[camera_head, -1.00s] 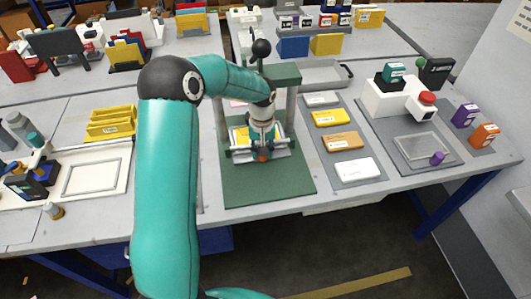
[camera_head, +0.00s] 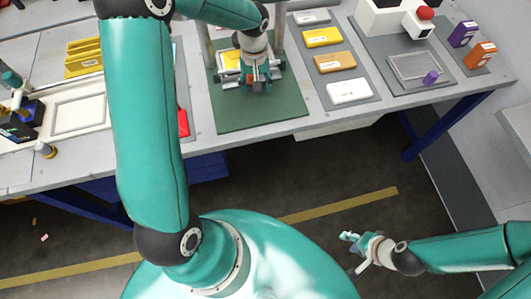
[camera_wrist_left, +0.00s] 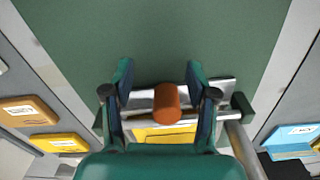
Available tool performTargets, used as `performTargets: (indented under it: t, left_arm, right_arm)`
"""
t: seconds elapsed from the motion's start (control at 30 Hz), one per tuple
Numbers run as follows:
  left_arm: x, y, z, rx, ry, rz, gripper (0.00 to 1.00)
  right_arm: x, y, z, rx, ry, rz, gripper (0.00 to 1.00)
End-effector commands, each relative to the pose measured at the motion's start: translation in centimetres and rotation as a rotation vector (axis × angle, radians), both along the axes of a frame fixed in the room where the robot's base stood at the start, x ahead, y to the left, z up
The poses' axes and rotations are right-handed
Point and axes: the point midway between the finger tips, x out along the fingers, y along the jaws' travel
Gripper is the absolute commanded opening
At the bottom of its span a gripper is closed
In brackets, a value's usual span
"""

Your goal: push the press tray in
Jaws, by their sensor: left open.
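The press tray (camera_wrist_left: 225,83) is a silver tray with a yellow piece (camera_wrist_left: 165,134) on it and an orange-brown knob (camera_wrist_left: 167,102) at its front. It sits low in the press, over the green base (camera_head: 262,112). In the head view my left gripper (camera_head: 258,84) is over the tray front and hides much of it. In the left wrist view my left gripper (camera_wrist_left: 159,72) is open, with one finger on each side of the knob; contact is unclear. My right gripper (camera_head: 352,252) is open and empty, off the table over the floor.
A grey mat with several coloured blocks, including an orange one (camera_head: 335,62), lies right of the press. A machine with a red button (camera_head: 425,13) stands farther right. A white frame (camera_head: 78,115) lies at left. The green base is clear in front of the tray.

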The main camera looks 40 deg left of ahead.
Motion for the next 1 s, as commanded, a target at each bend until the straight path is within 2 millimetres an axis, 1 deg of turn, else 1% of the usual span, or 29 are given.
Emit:
performTargets:
  t: [0.03, 0.17, 0.4, 0.53, 1.0]
  left_arm:
    - [-0.3, -0.9, 0.1, -0.001, 0.001, -0.008, 0.58]
    - [-1.1, -2.8, 0.1, -0.001, 0.001, -0.011, 0.58]
    - [-3.9, -6.4, 0.0, -0.001, 0.000, -0.014, 0.58]
    - [-3.5, -6.5, 2.8, 0.001, -0.008, -0.011, 0.58]
    - [-3.4, -6.6, 12.3, -0.001, -0.006, -0.017, 0.58]
  right_arm:
    - [0.0, 0.0, 0.0, 0.000, 0.000, -0.001, 0.40]
    - [0.0, 0.0, 0.1, 0.000, 0.000, -0.001, 0.40]
    - [0.0, 0.0, -0.1, 0.000, 0.000, 0.000, 0.40]
    - [0.0, 0.0, -0.1, 0.000, 0.000, 0.000, 0.40]
    - [0.0, 0.0, -0.2, 0.000, 0.000, 0.000, 0.40]
